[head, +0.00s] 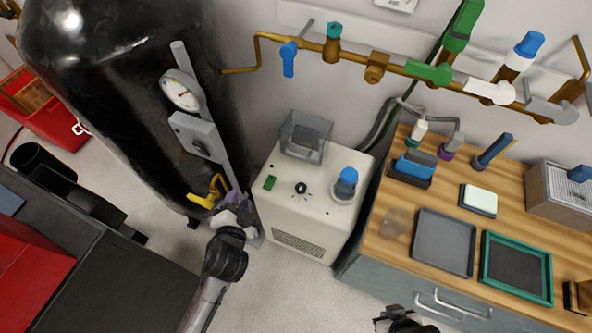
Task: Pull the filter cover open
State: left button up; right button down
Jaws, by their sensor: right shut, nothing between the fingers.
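A smoky, see-through box-like cover (305,137) stands at the back of a cream machine (310,237). I take it for the filter cover; whether it is latched cannot be seen. My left gripper (238,200) is at the machine's left side, beside the black tank, well below and left of the cover. Its fingers are small and partly lost against the tank's stand, so I cannot tell if it is open. My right gripper (388,318) is at the bottom edge, partly cut off, in front of the bench. It is shut and empty, far from the cover.
A black tank (120,90) with a gauge and a yellow lever (206,197) stands left. The machine top has a knob (301,188) and a blue-capped fitting (346,182). A wooden bench (397,252) with trays is right; valve pipes run above. Floor in front is clear.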

aim_at(296, 155)
pick_arm(q)
jog(key=w+d+f+m+t+h+b, duration=0.1)
jog(key=w+d+f+m+h+b, duration=0.1)
jog(key=w+d+f+m+b, duration=0.1)
jog(key=w+d+f+m+t+h+b, duration=0.1)
jog(key=w+d+f+m+h+b, duration=0.1)
jog(key=b, duration=0.6)
jog(key=w+d+f+m+t+h+b, duration=0.1)
jog(key=w+d+f+m+h+b, duration=0.2)
jog(key=f+m+b, duration=0.3)
jog(key=shift+w+d+f+t, duration=0.3)
jog(key=shift+w+f, duration=0.1)
jog(key=shift+f, duration=0.25)
jog(key=shift+w+d+f+m+h+b, duration=0.3)
jog(key=shift+d+m+h+b, duration=0.1)
jog(key=shift+m+b, duration=0.15)
jog(key=shift+w+d, duration=0.15)
jog(key=b+x, duration=0.4)
jog(key=x, duration=0.7)
jog(key=shift+w+d, duration=0.2)
jog(key=shift+w, duration=0.1)
jog(key=shift+x, duration=0.8)
jog(key=shift+r, duration=0.15)
grip_shut()
